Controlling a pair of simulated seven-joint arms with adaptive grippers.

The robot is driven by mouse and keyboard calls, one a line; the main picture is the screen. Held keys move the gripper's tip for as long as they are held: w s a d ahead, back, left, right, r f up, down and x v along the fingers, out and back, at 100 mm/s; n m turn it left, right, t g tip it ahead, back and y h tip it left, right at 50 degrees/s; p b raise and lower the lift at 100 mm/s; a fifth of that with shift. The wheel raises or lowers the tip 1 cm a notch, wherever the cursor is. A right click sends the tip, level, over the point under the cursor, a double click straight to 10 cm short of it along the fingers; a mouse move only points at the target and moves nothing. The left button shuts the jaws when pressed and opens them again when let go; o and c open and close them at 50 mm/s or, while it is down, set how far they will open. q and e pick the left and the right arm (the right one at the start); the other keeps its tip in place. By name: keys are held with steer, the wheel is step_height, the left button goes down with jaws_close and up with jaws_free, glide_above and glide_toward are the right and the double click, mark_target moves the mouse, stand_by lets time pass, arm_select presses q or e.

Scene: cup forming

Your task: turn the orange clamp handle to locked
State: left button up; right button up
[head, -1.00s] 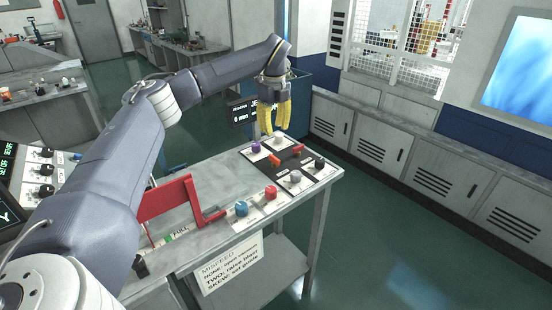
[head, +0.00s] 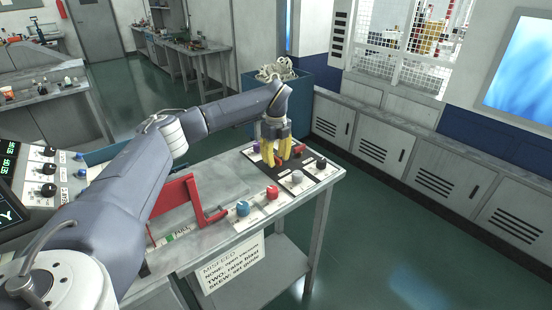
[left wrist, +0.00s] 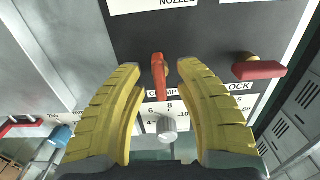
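The orange clamp handle (left wrist: 158,78) shows in the left wrist view on a dark panel, above a partly covered label that appears to read CLAMP. It points roughly straight down the picture. My left gripper (left wrist: 157,72) is open, its yellow fingers on either side of the handle with gaps showing. A red handle (left wrist: 258,70) lies sideways to the right, above a label ending in OCK. My right gripper is not in view.
A grey knob (left wrist: 167,130) sits on a dial below the orange handle. On the bench are a blue knob (head: 243,208), a red knob (head: 272,192) and a red frame (head: 178,200). A blue bin (head: 290,95) stands behind.

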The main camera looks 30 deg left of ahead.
arm_select(q)
steer(key=shift+c, duration=0.3)
jaws_close()
steer(key=shift+m, duration=0.3)
steer(key=m, duration=1.3)
steer(key=shift+m, duration=2.1)
